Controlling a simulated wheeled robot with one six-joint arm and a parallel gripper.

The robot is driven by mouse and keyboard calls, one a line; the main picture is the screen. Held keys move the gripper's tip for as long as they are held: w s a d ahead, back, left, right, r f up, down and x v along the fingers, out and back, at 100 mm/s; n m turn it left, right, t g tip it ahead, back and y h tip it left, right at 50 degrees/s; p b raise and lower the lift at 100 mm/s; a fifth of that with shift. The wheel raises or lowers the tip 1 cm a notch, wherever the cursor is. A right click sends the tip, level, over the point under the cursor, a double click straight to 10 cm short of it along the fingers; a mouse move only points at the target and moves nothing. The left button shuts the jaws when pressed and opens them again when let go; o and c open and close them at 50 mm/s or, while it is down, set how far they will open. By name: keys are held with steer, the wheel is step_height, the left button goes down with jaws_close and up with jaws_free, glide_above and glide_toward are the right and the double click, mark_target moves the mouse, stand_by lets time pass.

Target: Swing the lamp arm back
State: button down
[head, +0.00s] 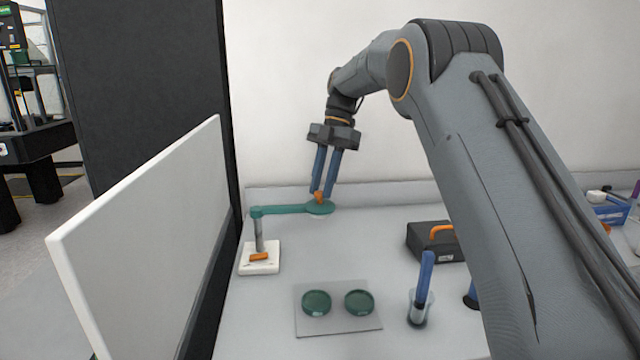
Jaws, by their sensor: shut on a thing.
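The lamp arm (283,210) is a green horizontal bar on a grey post (260,235). The post rises from a white square base (259,268) with an orange piece (259,257) on it. The bar reaches right from the post to a round green head (321,208). My gripper (318,195) comes down from above with two blue fingers. It is shut on a small orange knob (319,197) on top of the lamp head. The fingertips partly hide the knob.
Two green discs (316,303) lie on a grey plate (338,324) in front. A beaker with a blue-handled tool (424,280) stands to their right. A black box with an orange handle (428,243) sits behind the beaker. A white panel (145,240) stands at the left.

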steer(key=shift+w+a+r, duration=0.1)
steer(key=c, duration=1.5)
jaws_free()
steer(key=shift+b+v, duration=0.45)
steer(key=shift+v, duration=3.45)
